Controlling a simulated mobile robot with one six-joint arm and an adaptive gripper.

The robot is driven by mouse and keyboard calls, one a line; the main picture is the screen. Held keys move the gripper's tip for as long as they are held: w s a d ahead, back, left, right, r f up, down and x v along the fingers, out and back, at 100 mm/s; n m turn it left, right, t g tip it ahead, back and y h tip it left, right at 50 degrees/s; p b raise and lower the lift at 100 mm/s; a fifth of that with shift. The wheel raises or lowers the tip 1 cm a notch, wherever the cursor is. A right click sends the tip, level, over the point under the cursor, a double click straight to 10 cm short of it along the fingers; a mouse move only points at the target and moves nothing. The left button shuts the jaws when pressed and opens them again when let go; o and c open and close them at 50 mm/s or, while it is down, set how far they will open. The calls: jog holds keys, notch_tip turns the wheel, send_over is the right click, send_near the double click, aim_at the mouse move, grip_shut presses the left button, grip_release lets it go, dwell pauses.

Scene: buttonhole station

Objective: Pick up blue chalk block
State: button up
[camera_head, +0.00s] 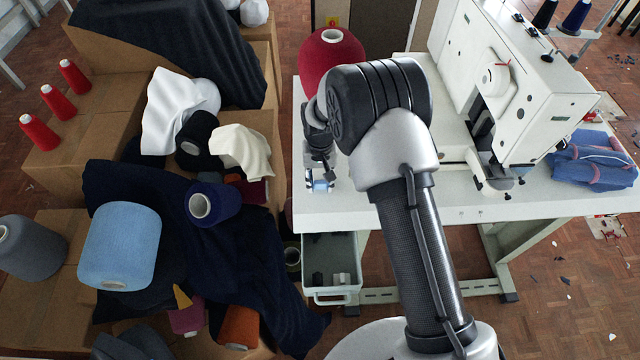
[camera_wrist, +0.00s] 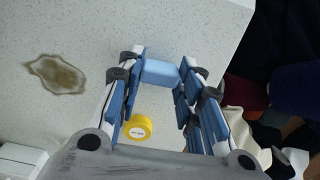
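The blue chalk block (camera_wrist: 161,72) is a light blue rounded block between my fingertips in the wrist view. My gripper (camera_wrist: 162,66) has a finger at each end of it, with no clear gap at either side. I cannot tell whether the fingers press on it or only stand around it. In the head view my gripper (camera_head: 319,178) points down over the left part of the white table (camera_head: 345,212), with the light blue block (camera_head: 320,186) at its tip. I cannot tell whether the block rests on the table or is lifted.
A yellow round item (camera_wrist: 138,127) lies on the table near the fingers. A brown stain (camera_wrist: 55,74) marks the tabletop. A red yarn cone (camera_head: 330,58) stands behind my gripper, and a white sewing machine (camera_head: 505,85) stands to the right. Cloth and cones cover boxes at left.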

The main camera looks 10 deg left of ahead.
jog(key=shift+c, duration=1.3)
